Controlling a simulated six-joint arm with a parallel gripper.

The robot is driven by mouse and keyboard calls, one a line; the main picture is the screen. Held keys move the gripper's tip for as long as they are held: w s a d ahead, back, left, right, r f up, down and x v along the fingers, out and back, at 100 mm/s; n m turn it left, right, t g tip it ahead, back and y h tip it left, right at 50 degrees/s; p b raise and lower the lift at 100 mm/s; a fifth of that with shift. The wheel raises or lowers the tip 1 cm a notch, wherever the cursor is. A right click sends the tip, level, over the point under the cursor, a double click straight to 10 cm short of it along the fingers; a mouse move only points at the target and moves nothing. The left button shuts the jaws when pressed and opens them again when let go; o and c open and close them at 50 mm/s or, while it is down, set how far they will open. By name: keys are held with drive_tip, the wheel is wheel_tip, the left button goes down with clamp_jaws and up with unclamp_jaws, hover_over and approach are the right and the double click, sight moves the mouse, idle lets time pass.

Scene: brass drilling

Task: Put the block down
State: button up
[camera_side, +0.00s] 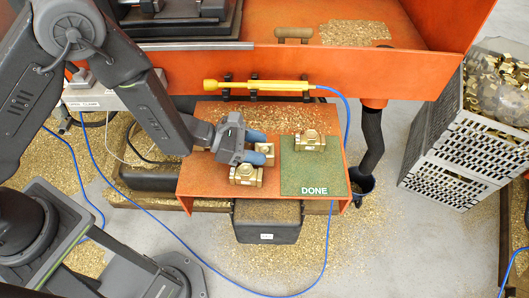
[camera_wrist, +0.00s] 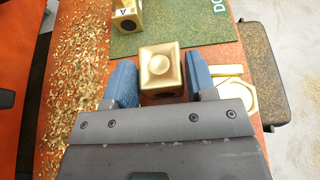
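A brass block (camera_side: 266,149) is between the blue fingers of my gripper (camera_side: 257,147). A second block (camera_side: 310,141) stands on the mat, also in the wrist view (camera_wrist: 126,18).
A third brass block (camera_side: 245,175) stands on the orange table (camera_side: 215,184) close below my gripper. Brass chips (camera_side: 232,112) cover the table's back strip. The mat's lower half is clear.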

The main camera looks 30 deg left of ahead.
sight(257, 149)
clamp_jaws()
drive_tip(key=shift+r, duration=0.25)
wheel_tip(257, 149, up, 18)
drive_tip(key=shift+f, duration=0.2)
idle(0.5)
